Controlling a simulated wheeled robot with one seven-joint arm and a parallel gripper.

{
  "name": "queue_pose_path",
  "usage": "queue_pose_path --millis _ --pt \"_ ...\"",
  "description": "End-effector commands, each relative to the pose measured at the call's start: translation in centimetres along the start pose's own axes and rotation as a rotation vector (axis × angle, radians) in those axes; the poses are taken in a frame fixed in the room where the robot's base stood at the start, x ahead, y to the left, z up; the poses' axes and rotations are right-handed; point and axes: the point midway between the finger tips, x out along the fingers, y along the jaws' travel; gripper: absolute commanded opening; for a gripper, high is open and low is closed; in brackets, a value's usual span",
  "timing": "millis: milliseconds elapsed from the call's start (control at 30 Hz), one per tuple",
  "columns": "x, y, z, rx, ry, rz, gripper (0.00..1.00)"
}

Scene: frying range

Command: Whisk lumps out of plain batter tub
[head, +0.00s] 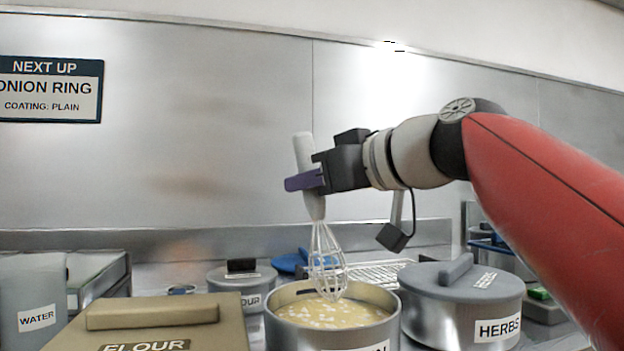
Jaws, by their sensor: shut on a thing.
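My gripper (306,181) is shut on the light grey handle of a whisk (327,268). The whisk hangs nearly upright, its wire loops down at the open batter tub (333,335). The lower loops overlap the tub's mouth and the batter surface; I cannot tell whether they touch the batter. The batter (325,312) is pale yellow with several white lumps on top. The tub is round and metal, with a front label partly cut off by the picture's bottom edge.
A lidded HERBS pot (462,316) stands close right of the tub. A FLOUR box (150,318) is at front left, a smaller lidded pot (241,282) behind it. A grey WATER container (33,300) is far left. A wire rack (372,273) lies behind. A wall sign (50,88) reads onion ring, coating plain.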

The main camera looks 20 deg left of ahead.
Motion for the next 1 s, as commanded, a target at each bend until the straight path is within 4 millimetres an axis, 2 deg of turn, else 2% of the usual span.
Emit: queue_pose_path --millis 33,433,600,1000 --pt "0.2 -0.1 1.0 0.0 0.0 0.0 0.03" --pt "0.8 -0.5 4.7 0.0 0.0 0.0 0.03" --pt "0.9 -0.5 5.2 0.0 0.0 0.0 0.03" --pt "0.9 -0.5 5.1 0.0 0.0 0.0 0.03"
